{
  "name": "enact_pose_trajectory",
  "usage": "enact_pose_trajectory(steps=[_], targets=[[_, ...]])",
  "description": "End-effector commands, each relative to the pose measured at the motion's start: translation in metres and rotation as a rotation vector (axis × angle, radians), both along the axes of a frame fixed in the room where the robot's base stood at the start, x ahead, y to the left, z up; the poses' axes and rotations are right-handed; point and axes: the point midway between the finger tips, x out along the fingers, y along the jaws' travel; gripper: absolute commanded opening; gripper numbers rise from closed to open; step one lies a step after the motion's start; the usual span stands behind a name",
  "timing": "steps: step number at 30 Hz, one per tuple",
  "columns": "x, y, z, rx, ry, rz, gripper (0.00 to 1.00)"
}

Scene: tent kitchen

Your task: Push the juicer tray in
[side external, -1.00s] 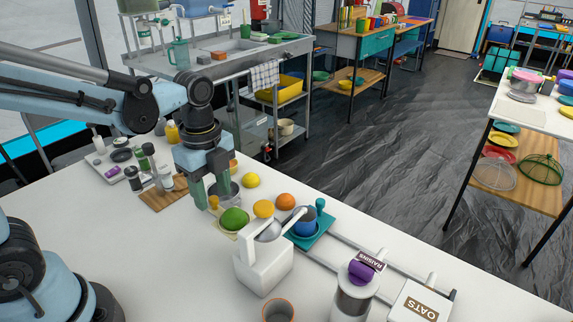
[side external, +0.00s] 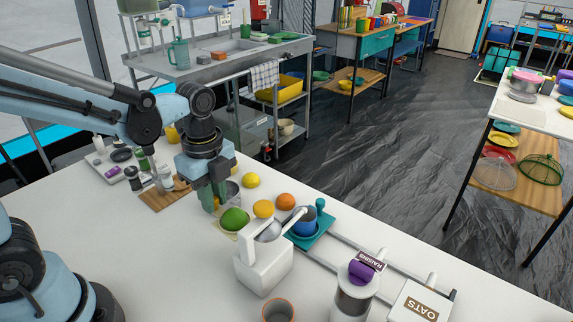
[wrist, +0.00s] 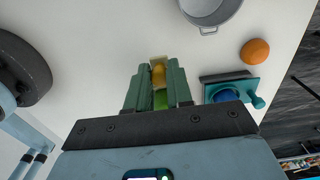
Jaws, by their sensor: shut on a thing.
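The white juicer (side external: 263,267) stands on the table with a metal dome on top. A pale yellow tray (side external: 222,230) lies behind it, partly under a green lime (side external: 234,219); most of the tray is hidden. My gripper (side external: 215,205) is lowered at the tray's back end, and its green fingers are close together. In the wrist view, my gripper (wrist: 158,68) has a yellow upright handle (wrist: 158,76) between its fingers, with a pale edge of the tray around it. The exact contact is partly hidden.
An orange (side external: 285,201) and lemons (side external: 251,181) are nearby. A jar labelled raisins (side external: 354,296) and an oats box (side external: 418,303) are at the front right.

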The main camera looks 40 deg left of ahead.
Motion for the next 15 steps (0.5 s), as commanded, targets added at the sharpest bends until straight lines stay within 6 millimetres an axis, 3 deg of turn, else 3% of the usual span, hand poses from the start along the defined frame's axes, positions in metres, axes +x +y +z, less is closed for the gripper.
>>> enact_pose_trajectory(steps=[15], targets=[[0.0,-0.037,0.0,0.0,0.0,-0.003,0.04]])
